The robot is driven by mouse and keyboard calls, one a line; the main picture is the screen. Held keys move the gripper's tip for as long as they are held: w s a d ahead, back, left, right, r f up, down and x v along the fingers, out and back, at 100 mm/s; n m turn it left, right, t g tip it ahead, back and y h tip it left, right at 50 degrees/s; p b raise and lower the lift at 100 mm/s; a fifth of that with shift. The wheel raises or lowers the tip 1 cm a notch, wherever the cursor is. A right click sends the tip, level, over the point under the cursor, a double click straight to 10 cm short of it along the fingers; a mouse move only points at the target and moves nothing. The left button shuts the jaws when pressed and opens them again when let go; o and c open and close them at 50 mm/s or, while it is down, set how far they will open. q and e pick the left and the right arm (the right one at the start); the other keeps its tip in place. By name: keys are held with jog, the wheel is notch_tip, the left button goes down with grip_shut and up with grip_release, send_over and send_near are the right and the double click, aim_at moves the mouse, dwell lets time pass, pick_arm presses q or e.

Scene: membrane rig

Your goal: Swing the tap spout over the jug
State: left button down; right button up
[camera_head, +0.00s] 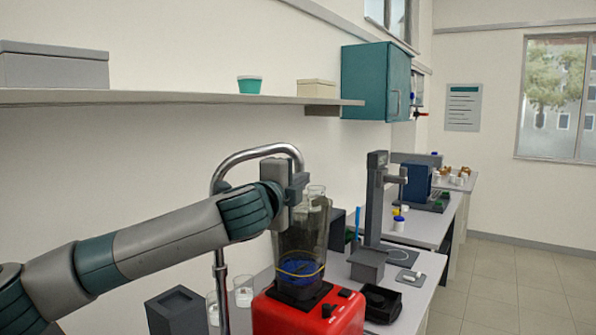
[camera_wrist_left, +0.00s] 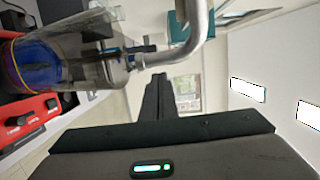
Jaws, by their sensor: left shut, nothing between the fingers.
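The chrome tap spout (camera_head: 255,152) rises at the left of the jug and arches right, its end hidden behind my left gripper in the head view. In the left wrist view the tap spout (camera_wrist_left: 199,35) bends down, its outlet close to the rim of the jug. The clear jug (camera_head: 303,245) with blue contents stands upright on a red base (camera_head: 300,315); the jug (camera_wrist_left: 55,62) also shows in the left wrist view. My left gripper (camera_head: 297,185) is shut and empty beside the spout's end, above the jug. Its closed fingers (camera_wrist_left: 156,97) show clearly. My right gripper is out of view.
A shelf (camera_head: 190,97) runs along the wall above my left arm. A dark grey open box (camera_head: 176,312) and white-filled glasses (camera_head: 243,292) stand left of the red base. A grey stand (camera_head: 375,205) and a black tray (camera_head: 382,303) are to its right.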

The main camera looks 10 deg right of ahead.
pick_arm(q)
jog(key=shift+w+a, duration=0.2)
jog(key=shift+w, duration=0.45)
jog(key=w+n+y, duration=0.1)
jog(key=w, duration=0.1)
jog(key=w+n+t+y, duration=0.1)
jog(key=w, duration=0.1)
jog(key=w+t+y, duration=0.1)
jog(key=w+y, duration=0.1)
jog(key=shift+w+d+n+b, duration=0.15)
jog(key=shift+d+n+b, duration=0.15)
jog(key=shift+d+n, duration=0.1)
jog(key=shift+w+a+r, duration=0.1)
jog(key=shift+w+a, duration=0.1)
jog(key=shift+w, duration=0.05)
